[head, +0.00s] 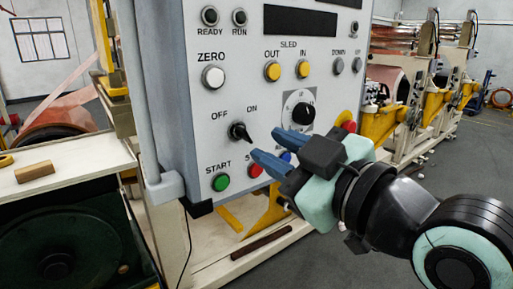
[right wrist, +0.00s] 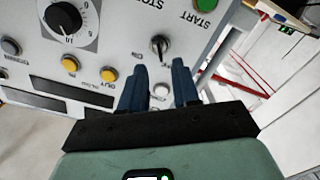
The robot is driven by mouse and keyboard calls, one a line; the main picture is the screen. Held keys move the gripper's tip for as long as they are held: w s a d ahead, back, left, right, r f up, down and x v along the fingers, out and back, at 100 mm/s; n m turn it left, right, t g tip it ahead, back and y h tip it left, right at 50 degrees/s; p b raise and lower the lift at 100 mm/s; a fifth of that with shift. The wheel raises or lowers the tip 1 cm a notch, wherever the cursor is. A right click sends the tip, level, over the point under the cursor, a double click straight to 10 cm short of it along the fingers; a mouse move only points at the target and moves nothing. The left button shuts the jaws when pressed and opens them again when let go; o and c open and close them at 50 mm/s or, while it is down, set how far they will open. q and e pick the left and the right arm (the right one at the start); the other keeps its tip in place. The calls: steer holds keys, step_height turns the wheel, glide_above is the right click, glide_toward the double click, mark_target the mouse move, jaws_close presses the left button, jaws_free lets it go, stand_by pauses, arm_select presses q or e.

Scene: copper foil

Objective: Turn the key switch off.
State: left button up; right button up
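The key switch (head: 239,131) is a small black knob on the grey control panel, with OFF printed at its upper left and ON at its upper right. Its handle slants toward the lower right in the head view. It also shows in the right wrist view (right wrist: 160,45), just beyond my fingertips. My right gripper (head: 264,144) has blue fingers, which are spread apart with nothing between them. It is right of the switch and slightly lower in the head view, pointing at the panel. In the right wrist view the gripper (right wrist: 157,68) lines up with the switch, apart from it. My left gripper is out of view.
Near the switch are the green START button (head: 221,182), a red button (head: 255,170), the white ZERO button (head: 213,76) and a dial (head: 299,109). Yellow buttons (head: 273,71) sit above. A bench with a wooden block (head: 34,172) stands left. Floor at right is open.

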steer(key=b+v, duration=0.1)
steer(key=v, duration=0.6)
